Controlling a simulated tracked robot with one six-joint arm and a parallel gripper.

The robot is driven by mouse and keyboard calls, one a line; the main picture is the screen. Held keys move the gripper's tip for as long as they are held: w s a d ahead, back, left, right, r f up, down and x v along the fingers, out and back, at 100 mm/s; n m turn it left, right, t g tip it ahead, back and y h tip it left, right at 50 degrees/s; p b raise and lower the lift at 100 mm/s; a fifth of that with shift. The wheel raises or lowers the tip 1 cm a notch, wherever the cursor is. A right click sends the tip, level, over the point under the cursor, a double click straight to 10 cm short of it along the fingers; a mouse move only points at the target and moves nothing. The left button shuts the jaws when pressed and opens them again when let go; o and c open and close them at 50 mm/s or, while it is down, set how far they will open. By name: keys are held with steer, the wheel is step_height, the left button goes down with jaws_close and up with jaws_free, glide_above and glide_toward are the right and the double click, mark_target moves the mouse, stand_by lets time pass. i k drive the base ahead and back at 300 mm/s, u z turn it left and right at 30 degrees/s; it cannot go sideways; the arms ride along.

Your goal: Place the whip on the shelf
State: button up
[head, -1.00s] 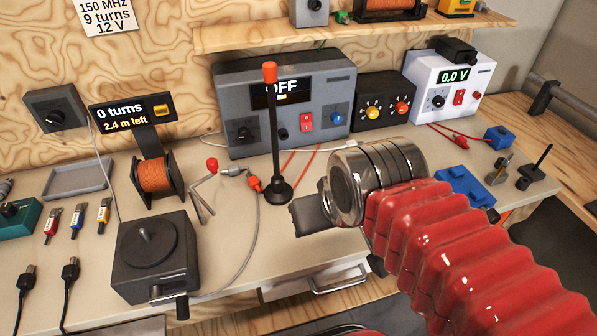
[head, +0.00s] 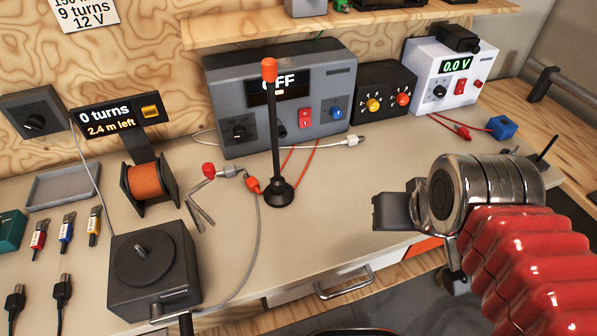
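The whip (head: 275,130) is a thin black rod with an orange-red tip and a round black base. It stands upright on the workbench (head: 330,210) in front of a grey power unit. The shelf (head: 360,23) is a wooden board on the wall along the top of the view. My gripper (head: 388,212) is a dark grey block at the end of my red-sleeved arm. It is over the bench's front right part, to the right of the whip and apart from it. The fingers are seen side-on, so any gap between them is hidden. Nothing shows held.
The grey unit (head: 230,95), a black knob box (head: 383,90) and a white supply (head: 437,70) line the back. Left are a wire spool (head: 150,186) and a black winder (head: 150,270). Cables lie around the whip's base. The bench between whip and gripper is mostly clear.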

mark_target(211, 27)
steer(key=z, duration=0.25)
steer(key=k, duration=1)
steer(key=u, duration=1.4)
steer(key=i, duration=1)
steer(key=u, duration=0.1)
